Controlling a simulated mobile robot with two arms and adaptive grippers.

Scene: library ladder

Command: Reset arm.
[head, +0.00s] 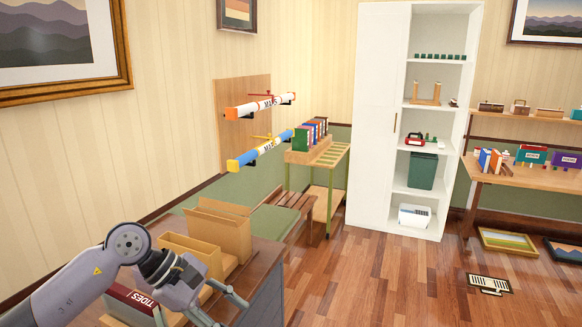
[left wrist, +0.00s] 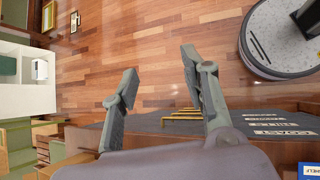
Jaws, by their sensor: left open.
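My left arm comes in from the left in the head view, over the near end of a brown wooden cabinet (head: 262,262). My left gripper (head: 222,308) is open, with its two fingers apart and nothing seen between them. In the left wrist view my left gripper (left wrist: 160,64) also shows open, with bare wood floor (left wrist: 165,30) behind the fingertips. A dark red box lettered TIDES (head: 132,300) lies below the forearm, partly covered by the wrist. My right gripper is in neither view.
Open cardboard-coloured boxes (head: 222,228) stand on the cabinet just beyond the gripper. The cabinet's dark labelled front (left wrist: 255,125) shows in the left wrist view. Wall-mounted tubes (head: 260,106), a white shelf unit (head: 380,120) and a bench (head: 525,177) stand farther off.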

